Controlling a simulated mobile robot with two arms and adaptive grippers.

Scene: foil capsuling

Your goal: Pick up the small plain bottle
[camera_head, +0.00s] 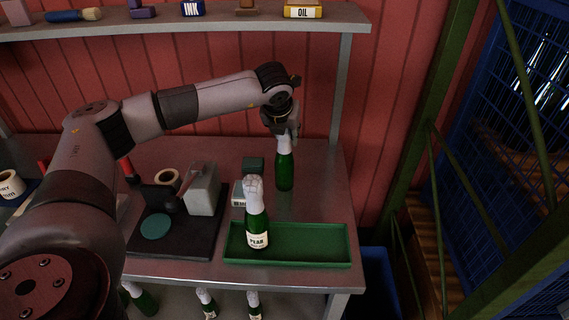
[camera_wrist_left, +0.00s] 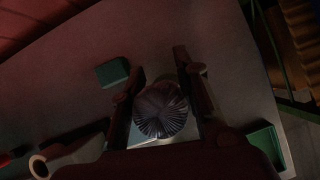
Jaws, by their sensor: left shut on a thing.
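The small plain bottle (camera_head: 285,172) is green with a pale foil top and shows no label. It is upright at the back right of the metal table. My left gripper (camera_head: 285,134) comes down from above and is shut on its foil-covered neck. In the left wrist view the pleated foil top (camera_wrist_left: 161,110) sits between the two fingers of my left gripper (camera_wrist_left: 162,90). I cannot tell whether the bottle's base touches the table. My right gripper is not in view.
A labelled green bottle with a foil top (camera_head: 257,222) stands at the left end of the green tray (camera_head: 318,262). A dark-based device with a grey block (camera_head: 203,190) is to the left. A small dark green box (camera_head: 253,164) is close beside the plain bottle. A shelf (camera_head: 330,17) hangs above.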

